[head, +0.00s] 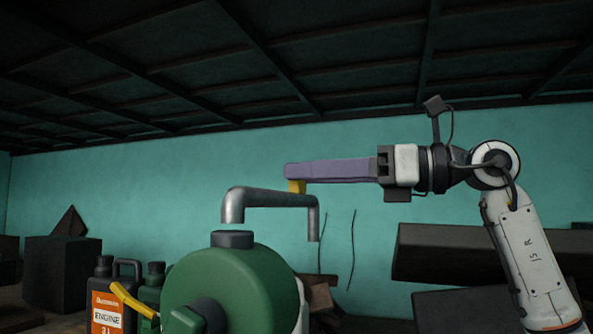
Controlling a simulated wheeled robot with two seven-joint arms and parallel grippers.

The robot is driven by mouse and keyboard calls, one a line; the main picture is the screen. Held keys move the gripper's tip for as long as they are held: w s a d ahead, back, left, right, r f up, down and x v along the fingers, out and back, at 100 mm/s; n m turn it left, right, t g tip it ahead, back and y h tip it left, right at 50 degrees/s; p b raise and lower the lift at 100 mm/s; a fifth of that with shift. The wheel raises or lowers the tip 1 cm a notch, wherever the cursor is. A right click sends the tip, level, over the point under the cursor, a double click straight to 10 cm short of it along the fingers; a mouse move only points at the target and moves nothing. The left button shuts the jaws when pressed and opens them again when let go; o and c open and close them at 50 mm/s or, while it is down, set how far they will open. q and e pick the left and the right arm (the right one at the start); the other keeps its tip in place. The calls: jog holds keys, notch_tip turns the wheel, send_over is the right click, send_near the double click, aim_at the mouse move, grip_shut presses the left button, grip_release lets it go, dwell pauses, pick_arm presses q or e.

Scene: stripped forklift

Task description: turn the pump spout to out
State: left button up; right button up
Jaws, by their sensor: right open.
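The pump spout (265,198) is a grey metal pipe, level along its top with both ends bent down. Its thicker left end hangs just above the dark cap of a green drum in the picture; their depth gap is unclear. Its thinner right end points down toward the background. My left gripper is not in view.
The green drum (245,284) with its dark cap (233,239) fills the lower middle. An orange-labelled engine oil can (106,306) and a yellow bent handle (132,299) stand to its left. Dark blocks (470,252) lie at the right.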

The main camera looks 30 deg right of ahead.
jog(key=shift+x, duration=1.4)
grip_shut()
